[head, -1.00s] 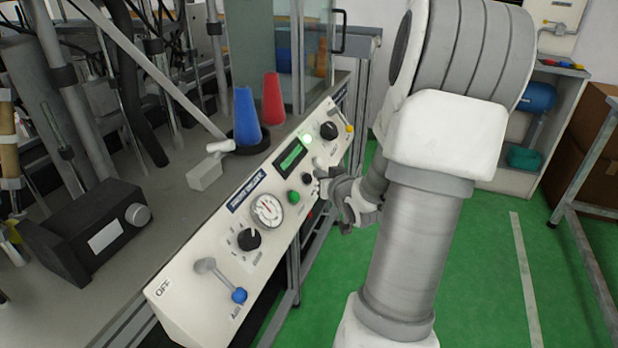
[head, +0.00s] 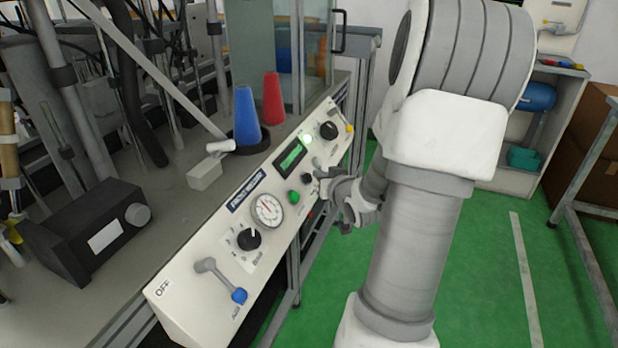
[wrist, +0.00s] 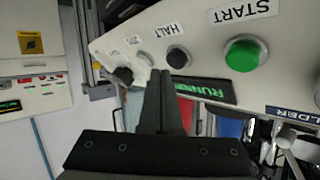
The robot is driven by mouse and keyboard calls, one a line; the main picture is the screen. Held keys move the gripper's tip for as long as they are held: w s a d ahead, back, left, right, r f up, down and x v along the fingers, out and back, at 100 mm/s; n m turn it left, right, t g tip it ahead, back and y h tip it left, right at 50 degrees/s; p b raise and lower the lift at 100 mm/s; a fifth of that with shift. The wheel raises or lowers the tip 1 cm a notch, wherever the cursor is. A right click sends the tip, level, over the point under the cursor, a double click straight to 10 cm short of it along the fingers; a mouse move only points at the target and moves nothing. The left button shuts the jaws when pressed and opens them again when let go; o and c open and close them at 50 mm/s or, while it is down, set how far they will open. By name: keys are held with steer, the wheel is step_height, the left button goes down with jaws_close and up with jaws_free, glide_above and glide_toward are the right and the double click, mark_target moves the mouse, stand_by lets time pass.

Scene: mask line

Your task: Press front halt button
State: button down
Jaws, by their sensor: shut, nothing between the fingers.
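The halt button is a black knob (wrist: 178,57) under the printed word HALT in the wrist view. In the head view it is a small dark knob (head: 307,178) on the sloped white control panel (head: 190,303). The green START button (wrist: 243,55) is to its right in the wrist view and also shows in the head view (head: 293,197). My gripper (wrist: 165,73) is shut and empty, its tips just below and left of the halt button in the wrist view. In the head view my gripper (head: 321,182) is close to the panel's front. I cannot tell whether it touches the button.
The panel also carries a gauge (head: 267,210), a lit green display (head: 291,157), a selector knob (head: 249,239) and a blue-tipped lever (head: 239,296). Blue (head: 246,116) and red (head: 273,98) cones stand behind it.

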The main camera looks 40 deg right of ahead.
steer(key=shift+w+a+f, duration=0.15)
steer(key=shift+w+f, duration=0.1)
steer(key=shift+w, duration=0.05)
steer(key=shift+w+a+f+b, duration=0.15)
steer(key=shift+w+f+b, duration=0.15)
steer(key=shift+b, duration=0.3)
stand_by(0.7)
steer(key=shift+s+d+r+p, duration=0.25)
steer(key=shift+s+r+p, duration=0.35)
steer(key=shift+p, duration=0.15)
steer(key=s+r+p, duration=0.1)
steer(key=s+d+r+p, duration=0.1)
steer(key=p, duration=0.1)
steer(key=s+d+r+p, duration=0.1)
steer(key=shift+s, duration=0.25)
steer(key=shift+a, duration=0.1)
stand_by(0.7)
